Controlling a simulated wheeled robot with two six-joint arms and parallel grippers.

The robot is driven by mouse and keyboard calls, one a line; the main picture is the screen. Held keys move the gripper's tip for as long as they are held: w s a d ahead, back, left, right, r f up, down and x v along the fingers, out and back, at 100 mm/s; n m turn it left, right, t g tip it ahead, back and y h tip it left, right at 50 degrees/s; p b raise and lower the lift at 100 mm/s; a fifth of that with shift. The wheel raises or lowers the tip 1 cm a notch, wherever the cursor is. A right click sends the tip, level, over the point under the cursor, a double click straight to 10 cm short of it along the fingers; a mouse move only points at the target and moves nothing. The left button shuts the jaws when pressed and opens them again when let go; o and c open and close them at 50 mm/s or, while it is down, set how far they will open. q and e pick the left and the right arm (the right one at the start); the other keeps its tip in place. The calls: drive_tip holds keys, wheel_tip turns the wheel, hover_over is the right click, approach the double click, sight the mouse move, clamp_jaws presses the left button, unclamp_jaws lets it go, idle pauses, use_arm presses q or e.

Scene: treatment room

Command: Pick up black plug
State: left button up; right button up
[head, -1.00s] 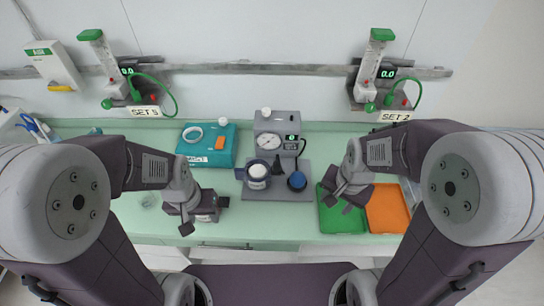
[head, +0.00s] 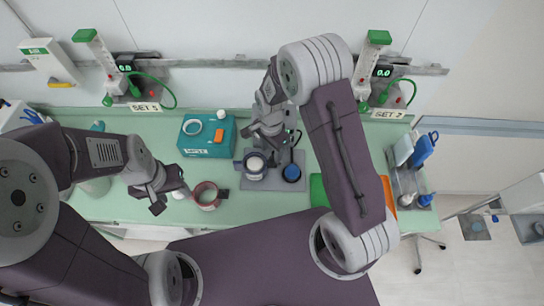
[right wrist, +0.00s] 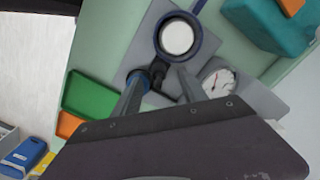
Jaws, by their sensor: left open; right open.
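The black plug (right wrist: 158,70) stands on the grey base of the device, beside the blue-rimmed cup (right wrist: 178,38), in the right wrist view. My right gripper (right wrist: 160,86) is open above it, with the plug showing between its fingers; I cannot tell whether they touch. In the head view my right gripper (head: 268,138) is over the device and hides the plug. The cup (head: 255,165) and a blue knob (head: 291,173) show in front of it. My left gripper (head: 172,198) is open and empty at the left, beside a pinkish round container (head: 206,194).
A teal box (head: 206,140) stands left of the device. A round gauge (right wrist: 218,80) is close to my right gripper. A green tray (right wrist: 90,95) lies on the counter. A metal tray with blue items (head: 408,170) is at the right end.

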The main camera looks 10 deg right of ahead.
sight(272, 158)
drive_tip(key=shift+w+f, duration=0.1)
drive_tip(key=shift+f, duration=0.05)
drive_tip(key=f, duration=0.1)
drive_tip(key=f+p, duration=0.2)
drive_tip(key=f, duration=0.1)
drive_tip(key=shift+s+d+f, duration=0.1)
drive_tip(key=shift+s+d, duration=0.1)
drive_tip(key=shift+s, duration=0.2)
drive_tip(key=shift+w+f, duration=0.15)
drive_tip(key=shift+f, duration=0.15)
drive_tip(key=shift+w, duration=0.2)
drive_tip(key=shift+s, duration=0.2)
clamp_jaws()
